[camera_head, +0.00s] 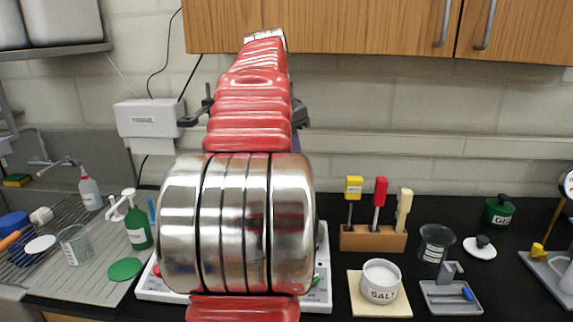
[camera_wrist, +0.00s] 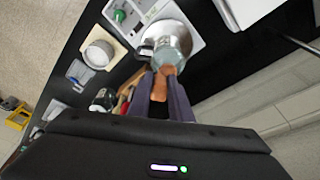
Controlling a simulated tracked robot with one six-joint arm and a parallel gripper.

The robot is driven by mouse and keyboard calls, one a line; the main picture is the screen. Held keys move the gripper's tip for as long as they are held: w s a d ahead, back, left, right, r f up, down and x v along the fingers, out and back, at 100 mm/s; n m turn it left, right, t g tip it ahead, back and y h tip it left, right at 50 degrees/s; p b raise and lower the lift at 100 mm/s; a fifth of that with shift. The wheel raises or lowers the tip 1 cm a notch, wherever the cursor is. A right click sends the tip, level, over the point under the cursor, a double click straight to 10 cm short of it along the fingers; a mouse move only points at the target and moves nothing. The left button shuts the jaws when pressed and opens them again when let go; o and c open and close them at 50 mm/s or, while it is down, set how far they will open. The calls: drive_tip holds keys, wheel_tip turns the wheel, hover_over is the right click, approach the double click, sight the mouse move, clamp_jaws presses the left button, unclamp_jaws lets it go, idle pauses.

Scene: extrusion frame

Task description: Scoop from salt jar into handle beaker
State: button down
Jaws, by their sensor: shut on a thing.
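The white salt jar (camera_head: 381,284), labelled SALT, stands upright and open on a pale square tile; it also shows in the wrist view (camera_wrist: 99,53). In the wrist view my gripper (camera_wrist: 165,85) is shut on an orange-brown piece (camera_wrist: 166,70). A translucent grey, cup-like part (camera_wrist: 172,43) shows just beyond it, over a shiny round metal surface (camera_wrist: 150,44) on a white device. I cannot tell whether the grey part belongs to the held thing or is the handle beaker. The jar is clear of my gripper.
A wooden rack (camera_head: 373,239) holds yellow, red and cream handled tools. A dark-looking glass beaker (camera_head: 434,245) stands right of it. A grey tray (camera_head: 451,297) is right of the jar. Wall cupboards (camera_head: 350,25) hang above. A green bottle (camera_head: 138,231) stands left.

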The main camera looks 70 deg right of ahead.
drive_tip(key=shift+s+d+r+t+y, duration=0.3)
drive_tip(key=shift+s+d+t+y, duration=0.35)
drive_tip(key=shift+d+t+y, duration=0.2)
drive_tip(key=shift+r+y, duration=0.25)
drive_tip(key=shift+r, duration=1.85)
